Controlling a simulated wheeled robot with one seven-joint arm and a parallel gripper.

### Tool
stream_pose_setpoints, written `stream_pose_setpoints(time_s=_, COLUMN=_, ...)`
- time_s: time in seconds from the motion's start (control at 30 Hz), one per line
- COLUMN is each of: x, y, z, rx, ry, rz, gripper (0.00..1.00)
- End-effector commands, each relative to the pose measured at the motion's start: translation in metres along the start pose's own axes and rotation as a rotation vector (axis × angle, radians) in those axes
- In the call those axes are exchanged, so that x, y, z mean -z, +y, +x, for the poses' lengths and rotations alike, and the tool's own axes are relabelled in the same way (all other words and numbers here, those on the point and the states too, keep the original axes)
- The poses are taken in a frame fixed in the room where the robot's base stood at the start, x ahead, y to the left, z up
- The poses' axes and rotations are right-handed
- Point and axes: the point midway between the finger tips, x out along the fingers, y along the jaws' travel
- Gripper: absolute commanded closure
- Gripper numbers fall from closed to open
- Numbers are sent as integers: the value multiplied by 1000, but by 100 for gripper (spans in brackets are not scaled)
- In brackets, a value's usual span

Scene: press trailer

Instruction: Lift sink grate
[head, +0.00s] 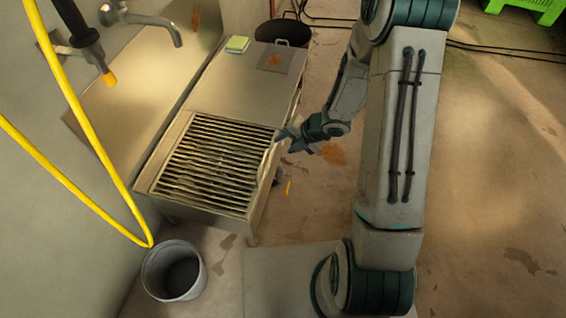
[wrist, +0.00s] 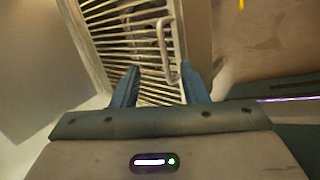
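The sink grate (head: 208,163) is a panel of parallel metal bars lying in the sink at the near end of the metal counter. In the wrist view the grate (wrist: 118,18) fills the upper middle. A thin bent metal handle (wrist: 176,45) runs along its right edge there. My gripper (head: 288,138) is at the grate's right side in the head view, near the counter's front edge. In the wrist view my gripper (wrist: 160,88) is open, its two blue fingers apart. The handle's lower end lies between them, closer to the right finger. Whether either finger touches it is unclear.
A green sponge (head: 237,44) and a brown-stained board (head: 276,58) lie on the counter's far end. A faucet (head: 150,22) and yellow hose (head: 82,128) are at left. A grey bucket (head: 173,270) stands on the floor at front left. Floor at right is open.

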Motion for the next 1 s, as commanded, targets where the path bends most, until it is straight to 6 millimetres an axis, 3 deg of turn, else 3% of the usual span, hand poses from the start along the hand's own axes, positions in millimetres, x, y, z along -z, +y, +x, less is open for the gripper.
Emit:
stream_pose_setpoints(time_s=0.03, x=7, y=-9, z=16, rx=-19, ry=37, rz=-34, gripper=60)
stream_pose_setpoints(time_s=0.2, x=20, y=-13, z=30, rx=-56, ry=97, rz=-102, gripper=60)
stream_pose_setpoints(time_s=0.37, x=22, y=-13, z=41, rx=-58, ry=101, rz=-107, gripper=60)
stream_pose_setpoints(time_s=1.0, x=30, y=-10, z=116, rx=-57, ry=99, rz=-105, gripper=60)
